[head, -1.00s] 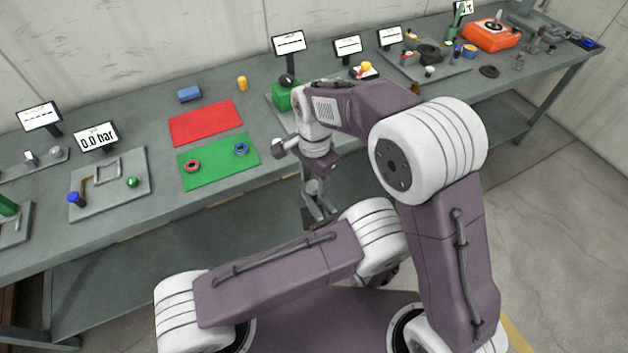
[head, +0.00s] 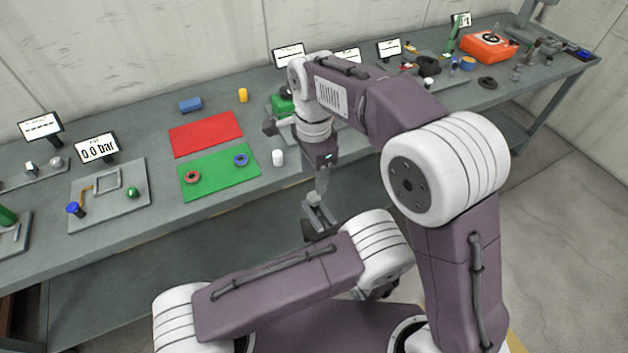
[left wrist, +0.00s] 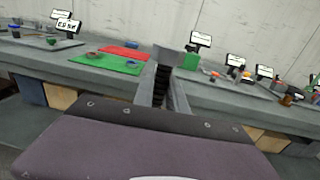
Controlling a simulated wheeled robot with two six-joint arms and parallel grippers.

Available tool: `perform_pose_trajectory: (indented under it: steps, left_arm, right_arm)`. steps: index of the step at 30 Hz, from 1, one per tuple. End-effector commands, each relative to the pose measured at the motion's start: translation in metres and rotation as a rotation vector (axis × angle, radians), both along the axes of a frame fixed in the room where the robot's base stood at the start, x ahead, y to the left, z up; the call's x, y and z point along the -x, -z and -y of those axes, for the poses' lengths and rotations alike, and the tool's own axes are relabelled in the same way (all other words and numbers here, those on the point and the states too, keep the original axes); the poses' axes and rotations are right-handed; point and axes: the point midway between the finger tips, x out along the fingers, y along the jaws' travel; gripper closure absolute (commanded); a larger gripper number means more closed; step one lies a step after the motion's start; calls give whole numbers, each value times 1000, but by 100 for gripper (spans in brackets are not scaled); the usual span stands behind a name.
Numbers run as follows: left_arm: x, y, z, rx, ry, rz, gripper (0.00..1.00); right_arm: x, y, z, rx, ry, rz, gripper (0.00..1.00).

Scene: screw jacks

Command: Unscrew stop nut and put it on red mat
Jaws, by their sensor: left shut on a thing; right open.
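The red mat (head: 205,134) lies flat and bare on the bench, behind a green mat (head: 218,176). My left gripper (head: 314,212) is in front of the bench edge, shut on a grey piece (head: 314,198). In the left wrist view this grey piece (left wrist: 168,55) sits at the fingertips, with a dark ridged part (left wrist: 161,84) between the fingers. My right gripper (head: 322,182) points down just above it, open; whether it touches the piece is unclear. I cannot make out the stop nut for certain.
A reddish ring (head: 192,177) and a blue ring (head: 241,159) lie on the green mat. A blue block (head: 190,105) and a yellow cylinder (head: 243,95) are behind. A green block (head: 282,104) is partly hidden by my right arm.

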Motion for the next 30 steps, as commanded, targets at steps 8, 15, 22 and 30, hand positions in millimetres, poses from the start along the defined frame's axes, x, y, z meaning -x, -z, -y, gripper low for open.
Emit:
perform_pose_trajectory:
  steps: [8, 15, 22, 30]
  left_arm:
    - [0, -1, 0, -1, 0, 4, 100]
    - [0, -2, 0, -1, 0, 4, 100]
    - [0, -2, 0, -1, 0, 4, 100]
    - [0, -2, 0, -1, 0, 4, 100]
  right_arm:
    - [1, 15, 1, 4, 23, -4, 47]
    - [1, 59, 0, 2, 22, -1, 47]
    - [1, 77, 0, 1, 22, 2, 47]
    - [0, 77, 0, 1, 22, 3, 64]
